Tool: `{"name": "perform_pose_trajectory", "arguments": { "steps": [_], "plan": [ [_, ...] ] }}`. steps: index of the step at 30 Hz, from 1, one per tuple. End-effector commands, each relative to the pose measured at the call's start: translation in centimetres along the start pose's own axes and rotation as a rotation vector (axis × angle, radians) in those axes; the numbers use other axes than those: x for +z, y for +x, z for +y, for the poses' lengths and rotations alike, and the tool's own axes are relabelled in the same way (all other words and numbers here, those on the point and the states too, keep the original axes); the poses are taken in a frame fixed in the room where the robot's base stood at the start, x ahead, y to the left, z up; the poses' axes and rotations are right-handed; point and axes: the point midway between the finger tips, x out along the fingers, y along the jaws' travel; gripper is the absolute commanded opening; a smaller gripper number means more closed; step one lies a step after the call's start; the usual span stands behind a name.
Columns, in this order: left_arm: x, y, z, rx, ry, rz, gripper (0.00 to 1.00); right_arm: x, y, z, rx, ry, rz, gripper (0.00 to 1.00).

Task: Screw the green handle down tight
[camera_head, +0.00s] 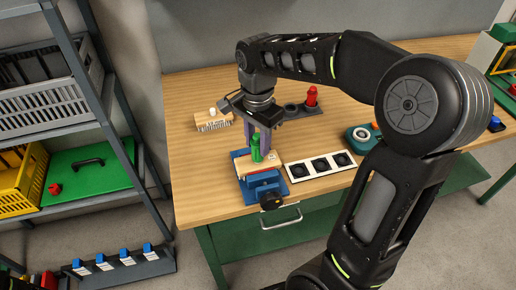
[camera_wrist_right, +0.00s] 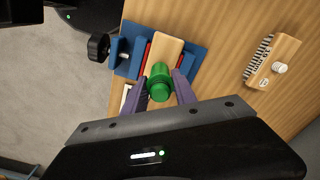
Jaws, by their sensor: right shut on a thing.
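The green handle (camera_head: 256,153) stands upright on a light wooden block (camera_head: 246,166), which sits in a blue vise (camera_head: 262,182) on the workbench. My right gripper (camera_head: 261,140) comes down over the handle from above. In the right wrist view, the purple fingers of my right gripper (camera_wrist_right: 161,90) are on both sides of the green handle (camera_wrist_right: 159,82) and shut on it. The wooden block (camera_wrist_right: 163,56) reaches away from it between the vise jaws. The handle's lower end, where it meets the block, is partly hidden. My left gripper is not in view.
A white panel with black round inserts (camera_head: 320,165) lies right of the vise. A wooden brush (camera_head: 211,121) lies behind it to the left. A red piece (camera_head: 311,96) stands on a dark holder at the back. A shelf rack (camera_head: 88,90) stands to the left.

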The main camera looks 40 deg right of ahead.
Motion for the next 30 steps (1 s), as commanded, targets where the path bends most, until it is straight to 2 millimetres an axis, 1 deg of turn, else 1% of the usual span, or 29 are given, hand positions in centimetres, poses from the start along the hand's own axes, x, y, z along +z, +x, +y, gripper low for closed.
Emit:
{"name": "perform_pose_trajectory", "arguments": {
  "steps": [3,6,9,12,20,21,25,30],
  "plan": [
    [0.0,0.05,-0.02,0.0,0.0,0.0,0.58,0.05,0.13,0.02,0.001,0.219,-0.001,0.0],
    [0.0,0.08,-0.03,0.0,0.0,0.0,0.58,0.06,0.18,0.02,0.002,0.386,-0.001,0.0],
    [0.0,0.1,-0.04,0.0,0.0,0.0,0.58,0.06,0.2,0.03,0.002,0.49,-0.001,0.0],
    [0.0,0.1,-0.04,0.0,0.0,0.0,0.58,0.07,0.21,0.03,0.002,0.525,-0.001,0.0],
    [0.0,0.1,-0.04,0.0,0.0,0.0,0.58,0.08,0.23,0.04,0.003,0.523,-0.001,0.0],
    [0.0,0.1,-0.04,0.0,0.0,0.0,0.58,0.08,0.23,0.05,0.003,0.523,-0.001,0.35],
    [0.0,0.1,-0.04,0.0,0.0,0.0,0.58,0.07,0.21,0.03,0.002,0.522,-0.001,0.46],
    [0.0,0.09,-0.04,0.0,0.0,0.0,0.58,0.04,0.18,0.02,0.001,0.521,-0.001,0.47]
  ]
}}
